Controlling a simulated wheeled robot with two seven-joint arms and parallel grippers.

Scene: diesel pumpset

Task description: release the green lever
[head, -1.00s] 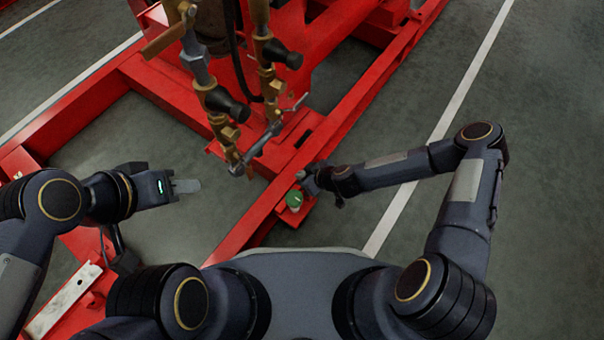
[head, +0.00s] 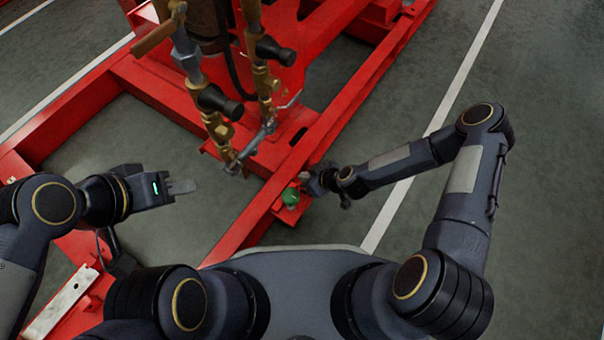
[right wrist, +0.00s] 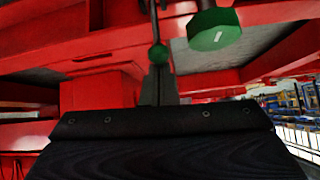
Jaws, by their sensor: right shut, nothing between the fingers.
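A green part (head: 290,196) sits on a small red bracket at the red frame's near edge in the head view. In the right wrist view a small green ball (right wrist: 158,54) is on a thin dark rod, the lever. A larger green knob (right wrist: 214,30) with a white mark is to its upper right. My right gripper (head: 306,177) is just right of the green part. Its narrow fingers (right wrist: 158,82) are shut and empty, lined up with the green ball; contact cannot be told.
The red base frame (head: 335,110) runs diagonally beside my right gripper. Brass and grey pipes with black handles (head: 217,103) stand to the upper left. A pale metal strip (head: 62,303) lies at lower left. Grey floor at right is clear.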

